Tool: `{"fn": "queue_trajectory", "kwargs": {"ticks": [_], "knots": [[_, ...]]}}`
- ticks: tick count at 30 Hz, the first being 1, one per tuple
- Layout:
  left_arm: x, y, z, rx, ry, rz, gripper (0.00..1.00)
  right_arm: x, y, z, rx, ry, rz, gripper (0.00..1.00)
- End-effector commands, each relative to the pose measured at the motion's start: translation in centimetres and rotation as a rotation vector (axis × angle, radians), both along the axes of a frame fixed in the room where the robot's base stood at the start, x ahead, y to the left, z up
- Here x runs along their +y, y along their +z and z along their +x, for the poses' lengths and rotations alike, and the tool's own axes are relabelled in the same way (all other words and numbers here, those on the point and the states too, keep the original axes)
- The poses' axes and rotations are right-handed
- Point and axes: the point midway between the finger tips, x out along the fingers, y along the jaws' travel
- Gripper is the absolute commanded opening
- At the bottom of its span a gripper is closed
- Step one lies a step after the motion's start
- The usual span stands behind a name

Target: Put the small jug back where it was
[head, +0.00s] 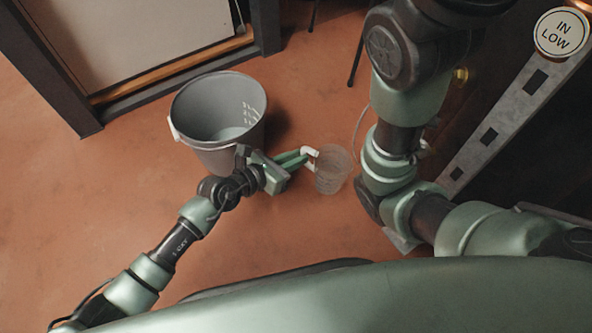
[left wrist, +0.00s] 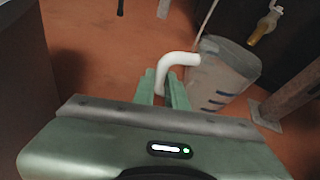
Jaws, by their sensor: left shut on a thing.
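The small jug (head: 333,169) is clear and cloudy, with a white handle. In the left wrist view the jug (left wrist: 225,75) shows blue marks on its side and looks roughly upright. My left gripper (head: 304,154) is shut on the jug's white handle; in the left wrist view its green fingers (left wrist: 164,88) close around the handle's lower end. The jug is just right of a large grey bucket (head: 201,151), clear of its rim. I cannot tell whether the jug's base touches the floor. My right arm shows in the head view, but its gripper does not.
A brass tap (head: 460,75) is at the right, and it also shows in the left wrist view (left wrist: 265,27). A grey metal rail (head: 507,110) and a round "IN LOW" sign (head: 562,33) are at the far right. The orange floor (head: 90,190) at the left is open.

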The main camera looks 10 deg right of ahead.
Motion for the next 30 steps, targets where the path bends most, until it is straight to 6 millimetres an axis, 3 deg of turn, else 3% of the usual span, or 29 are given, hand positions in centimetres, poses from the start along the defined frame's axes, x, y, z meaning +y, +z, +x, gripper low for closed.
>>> {"fn": "queue_trajectory", "kwargs": {"ticks": [8,20,21,23,30], "knots": [[0.0,-4.2,0.0,0.001,0.0,0.0,0.0,0.0,-3.7,0.0,-0.001,0.0,-0.001,0.0],[0.0,-4.2,0.0,0.001,-0.001,-0.001,0.0,0.0,-3.5,0.0,0.002,0.0,0.0,0.0],[0.0,-4.2,0.0,0.0,-0.001,0.0,0.21,0.0,-3.5,0.0,0.001,-0.001,-0.001,0.0],[0.0,-4.2,0.0,0.0,-0.001,0.0,0.35,0.0,-3.5,0.0,0.001,-0.001,-0.001,0.0],[0.0,-4.2,0.0,0.0,-0.001,0.0,0.35,0.0,-3.5,0.0,0.001,-0.001,-0.001,0.0]]}}
